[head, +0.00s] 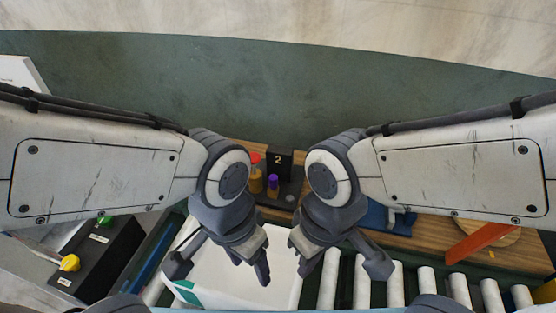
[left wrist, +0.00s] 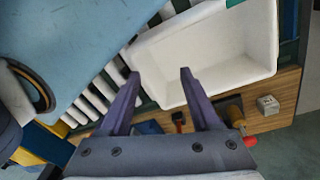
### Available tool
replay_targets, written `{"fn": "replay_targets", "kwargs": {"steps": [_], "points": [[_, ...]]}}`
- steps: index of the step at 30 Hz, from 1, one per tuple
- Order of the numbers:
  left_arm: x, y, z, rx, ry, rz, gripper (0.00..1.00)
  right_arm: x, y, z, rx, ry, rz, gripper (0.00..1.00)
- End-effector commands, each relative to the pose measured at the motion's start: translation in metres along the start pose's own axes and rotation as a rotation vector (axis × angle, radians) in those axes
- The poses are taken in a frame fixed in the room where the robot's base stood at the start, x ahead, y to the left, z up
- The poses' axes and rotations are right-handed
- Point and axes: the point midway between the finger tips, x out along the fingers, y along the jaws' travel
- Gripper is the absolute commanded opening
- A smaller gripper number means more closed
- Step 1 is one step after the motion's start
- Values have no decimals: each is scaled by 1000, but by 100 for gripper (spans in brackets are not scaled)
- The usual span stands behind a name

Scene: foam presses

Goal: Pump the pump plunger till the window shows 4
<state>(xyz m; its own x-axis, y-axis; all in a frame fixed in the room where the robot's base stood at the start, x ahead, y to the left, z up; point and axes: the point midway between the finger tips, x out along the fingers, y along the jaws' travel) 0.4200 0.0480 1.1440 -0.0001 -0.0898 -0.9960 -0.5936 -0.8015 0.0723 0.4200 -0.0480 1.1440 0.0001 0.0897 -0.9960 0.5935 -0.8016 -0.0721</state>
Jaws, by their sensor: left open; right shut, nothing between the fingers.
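A black unit on the wooden board has a window (head: 278,160) that reads 2. In front of it stand a purple knob (head: 273,181) and an amber cylinder with a red top (head: 255,174); I cannot tell for certain which is the pump plunger. The red-topped cylinder also shows at the lower right in the left wrist view (left wrist: 237,118). My left gripper (head: 218,274) is open and empty, over the white bin and apart from the unit. My right gripper (head: 340,268) is shut and empty, over the conveyor rollers. My forearms flank the unit.
The white bin (left wrist: 205,62) sits on the rollers (head: 331,281). A black box with green and yellow knobs (head: 104,255) is at the left. An orange bar (head: 479,241) and a blue item (head: 376,217) lie on the board at the right. The green floor behind is clear.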

Motion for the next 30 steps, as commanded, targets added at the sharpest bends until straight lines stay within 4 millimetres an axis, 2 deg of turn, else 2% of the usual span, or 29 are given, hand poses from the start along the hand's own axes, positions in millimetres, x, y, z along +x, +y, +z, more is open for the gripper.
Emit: {"fn": "replay_targets", "kwargs": {"steps": [8,9,11,12,14,17,22,26,30], "points": [[0,0,0,0,0,0,63,0,0,0,0,0,0,0],[0,0,0,0,0,0,60,0,0,0,0,0,0,0],[-1,0,-1,0,0,0,37,0,0,0,0,0,0,0],[-2,0,-3,0,0,-1,21,-2,0,0,0,0,0,0],[-7,-2,-10,0,-2,-3,0,-5,0,0,0,0,0,0],[-20,-7,-31,3,-10,-9,0,-14,-1,-1,-1,0,0,0],[-46,-28,-95,17,-34,-27,0,-37,-3,-2,-2,0,0,0],[-58,-54,-146,30,-55,-40,0,-55,-4,-3,-4,0,0,0],[-62,-89,-195,43,-79,-52,0,-74,-5,-4,-5,0,0,0]]}}
